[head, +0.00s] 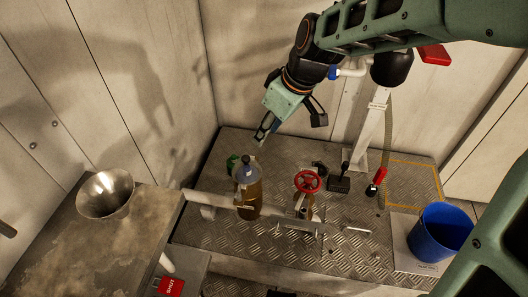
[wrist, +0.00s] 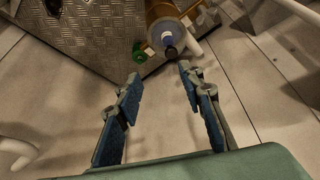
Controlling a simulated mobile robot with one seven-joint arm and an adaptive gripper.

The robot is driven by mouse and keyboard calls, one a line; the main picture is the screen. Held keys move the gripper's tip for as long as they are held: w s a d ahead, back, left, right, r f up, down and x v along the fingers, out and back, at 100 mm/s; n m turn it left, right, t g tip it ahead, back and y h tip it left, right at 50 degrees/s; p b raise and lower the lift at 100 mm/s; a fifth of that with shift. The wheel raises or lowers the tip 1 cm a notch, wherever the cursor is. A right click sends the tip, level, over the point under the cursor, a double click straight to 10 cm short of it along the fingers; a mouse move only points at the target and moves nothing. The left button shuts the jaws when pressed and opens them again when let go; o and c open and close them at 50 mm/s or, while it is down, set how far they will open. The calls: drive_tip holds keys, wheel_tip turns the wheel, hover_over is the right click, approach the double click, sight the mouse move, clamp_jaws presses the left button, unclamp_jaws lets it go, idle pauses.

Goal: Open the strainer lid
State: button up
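The strainer (head: 248,202) is an upright amber cylinder on the pipe line at the left of the plated platform. Its lid (head: 246,174) is a pale blue-grey disc with a dark knob on top, and it sits on the body. In the wrist view the lid (wrist: 167,33) shows at top centre, beyond the fingertips, with the dark knob pointing towards me. My gripper (head: 264,133) is above the strainer and apart from it. In the wrist view my gripper (wrist: 158,74) has its two blue-padded fingers spread, with nothing between them.
A green part (head: 232,162) is close beside the lid. A red valve wheel (head: 307,182) and a red-handled lever (head: 377,180) stand to the right. A blue bucket (head: 440,232) is far right. A metal bowl (head: 105,193) sits on the left bench (head: 95,250).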

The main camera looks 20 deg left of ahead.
sight(246, 158)
drive_tip(key=shift+n, duration=0.4)
drive_tip(key=b+x, duration=0.1)
drive_tip(key=x, duration=0.3)
drive_tip(key=s+a+b+x, duration=0.1)
drive_tip(key=b+x, duration=0.1)
drive_tip(key=x, duration=0.2)
drive_tip(key=b+x, duration=0.1)
drive_tip(key=x, duration=0.2)
drive_tip(key=shift+s+a+f, duration=0.2)
drive_tip(key=shift+s+a, duration=0.1)
drive_tip(key=shift+a, duration=0.05)
clamp_jaws()
